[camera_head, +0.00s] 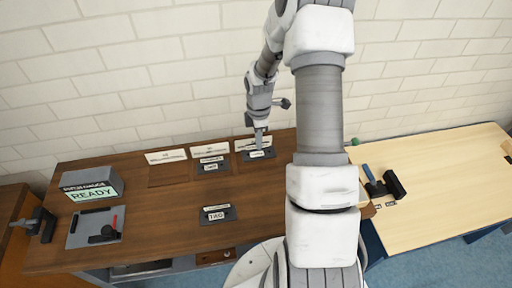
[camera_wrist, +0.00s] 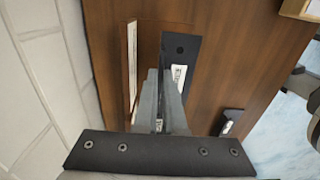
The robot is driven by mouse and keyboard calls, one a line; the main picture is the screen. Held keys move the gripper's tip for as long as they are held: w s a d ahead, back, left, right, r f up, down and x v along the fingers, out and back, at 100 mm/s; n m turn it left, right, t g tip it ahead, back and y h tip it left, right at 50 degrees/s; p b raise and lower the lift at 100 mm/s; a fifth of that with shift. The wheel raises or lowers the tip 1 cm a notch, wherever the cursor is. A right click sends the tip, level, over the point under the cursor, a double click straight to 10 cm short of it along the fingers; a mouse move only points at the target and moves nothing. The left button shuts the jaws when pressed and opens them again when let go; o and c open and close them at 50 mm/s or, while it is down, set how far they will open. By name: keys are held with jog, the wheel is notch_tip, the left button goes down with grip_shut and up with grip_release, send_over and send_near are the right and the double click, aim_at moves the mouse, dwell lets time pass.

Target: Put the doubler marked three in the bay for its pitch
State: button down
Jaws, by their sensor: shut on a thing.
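My gripper (camera_head: 258,148) points down at the right-hand bay at the back of the brown bench. It is shut on a dark, flat doubler (camera_head: 262,155) with a white label. In the wrist view the held doubler (camera_wrist: 180,50) extends beyond the fingers, beside a bare brown patch and the bay's white card (camera_wrist: 131,70). I cannot tell whether it rests in the bay or hangs just above it. A second doubler (camera_head: 211,168) lies at the middle bay. A third (camera_head: 217,215) lies near the bench front. The left bay (camera_head: 168,177) is empty. Label marks are too small to read surely.
A grey box reading READY (camera_head: 91,186) and a grey plate with a red-handled tool (camera_head: 95,228) stand on the left. White cards (camera_head: 166,157) stand behind the bays, near the brick wall. A pale bench (camera_head: 440,175) with black and blue tools is at right.

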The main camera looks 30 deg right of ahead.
jog(key=shift+w+f, duration=0.4)
jog(key=shift+w, duration=0.35)
jog(key=shift+f, duration=2.05)
jog(key=shift+f, duration=0.25)
jog(key=c, duration=1.3)
grip_release()
jog(key=shift+r, duration=0.1)
jog(key=shift+r, duration=0.1)
